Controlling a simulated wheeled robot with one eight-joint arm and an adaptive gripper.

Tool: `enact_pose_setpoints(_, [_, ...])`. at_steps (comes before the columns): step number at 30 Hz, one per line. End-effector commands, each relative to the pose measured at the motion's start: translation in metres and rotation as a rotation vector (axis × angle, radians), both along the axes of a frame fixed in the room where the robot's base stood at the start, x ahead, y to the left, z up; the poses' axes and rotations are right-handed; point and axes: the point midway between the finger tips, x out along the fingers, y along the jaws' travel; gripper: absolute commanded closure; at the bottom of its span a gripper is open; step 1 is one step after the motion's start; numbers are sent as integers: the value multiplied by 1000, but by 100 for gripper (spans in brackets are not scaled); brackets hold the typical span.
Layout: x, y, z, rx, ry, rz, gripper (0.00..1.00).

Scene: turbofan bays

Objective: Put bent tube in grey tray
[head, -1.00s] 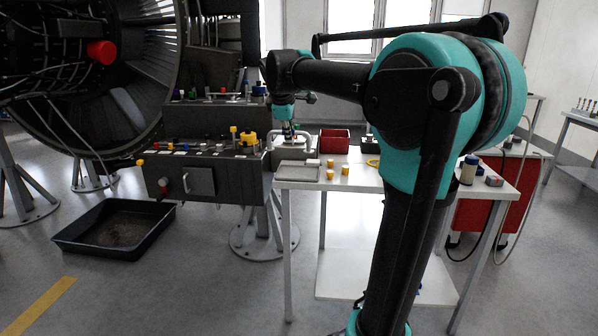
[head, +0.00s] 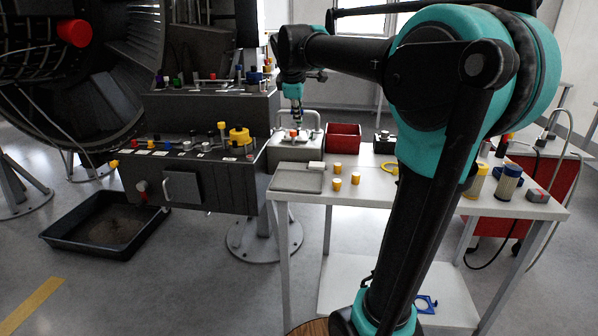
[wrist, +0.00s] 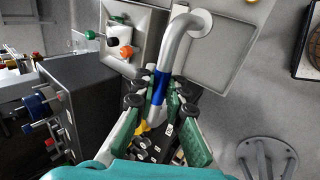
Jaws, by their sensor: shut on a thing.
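The bent tube (wrist: 173,47) is silver with a blue band and a round flange at its upper end. My gripper (wrist: 161,88) is shut on it at the blue band in the wrist view. In the head view, my gripper (head: 296,120) is above the back left of the white table, with the pale bent tube (head: 312,112) showing beside it. The grey tray (head: 297,179) is shallow and empty, at the table's front left corner. In the wrist view, the flanged end overlaps the edge of the grey tray (wrist: 222,62); its height above the tray is unclear.
A red bin (head: 343,138) stands behind. Several yellow caps (head: 337,184) lie right of the grey tray. A dark bench (head: 215,185) with small parts stands close on the left.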

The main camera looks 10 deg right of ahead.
Motion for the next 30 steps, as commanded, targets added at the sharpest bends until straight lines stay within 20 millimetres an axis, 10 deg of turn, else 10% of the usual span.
enact_pose_setpoints(15, [0, 0, -122, 0, 0, 0, 100])
enact_pose_setpoints(30, [0, 0, -179, 0, 0, 0, 100])
